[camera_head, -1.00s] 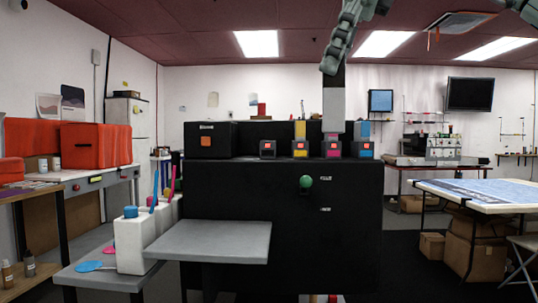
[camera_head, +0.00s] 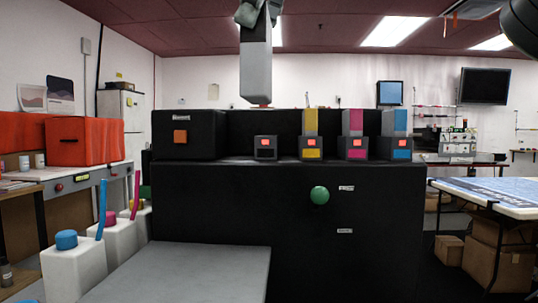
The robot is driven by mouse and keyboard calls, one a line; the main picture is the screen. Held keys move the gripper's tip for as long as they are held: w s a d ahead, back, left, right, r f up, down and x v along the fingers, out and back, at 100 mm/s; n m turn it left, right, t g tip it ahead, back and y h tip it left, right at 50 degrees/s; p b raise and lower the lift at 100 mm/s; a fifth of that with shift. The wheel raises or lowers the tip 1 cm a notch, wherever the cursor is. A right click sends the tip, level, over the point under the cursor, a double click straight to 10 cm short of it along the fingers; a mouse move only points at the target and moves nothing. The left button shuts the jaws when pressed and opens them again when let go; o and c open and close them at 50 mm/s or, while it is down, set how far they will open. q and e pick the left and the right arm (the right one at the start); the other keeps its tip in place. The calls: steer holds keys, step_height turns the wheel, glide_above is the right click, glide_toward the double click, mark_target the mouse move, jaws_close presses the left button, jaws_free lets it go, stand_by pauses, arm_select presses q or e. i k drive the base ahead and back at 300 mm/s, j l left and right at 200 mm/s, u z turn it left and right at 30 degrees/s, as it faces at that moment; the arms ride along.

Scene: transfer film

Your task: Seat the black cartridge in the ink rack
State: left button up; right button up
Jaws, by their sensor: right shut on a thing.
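The black cartridge (camera_head: 256,72), with a dark upper part and a pale grey lower part, hangs almost upright from my right gripper (camera_head: 258,14). The gripper is shut on its top end, at the picture's top edge. The ink rack is a row of dark slots on the black machine. The leftmost slot (camera_head: 265,150), with a red mark, has no cartridge in it. The cartridge's lower end is above this slot, slightly left of its middle, with a visible gap. Yellow (camera_head: 311,122), magenta (camera_head: 353,122) and cyan (camera_head: 394,122) cartridges stand in the other slots. My left gripper is out of view.
A black box (camera_head: 190,135) with an orange square stands left of the rack. The black machine (camera_head: 345,230) has a green knob (camera_head: 320,195). A grey shelf (camera_head: 185,275) juts out in front. White bottles (camera_head: 75,265) stand at lower left. Air around the cartridge is clear.

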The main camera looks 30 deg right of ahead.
mark_target(265, 133)
steer(key=i+l, duration=0.85)
steer(key=l, duration=0.1)
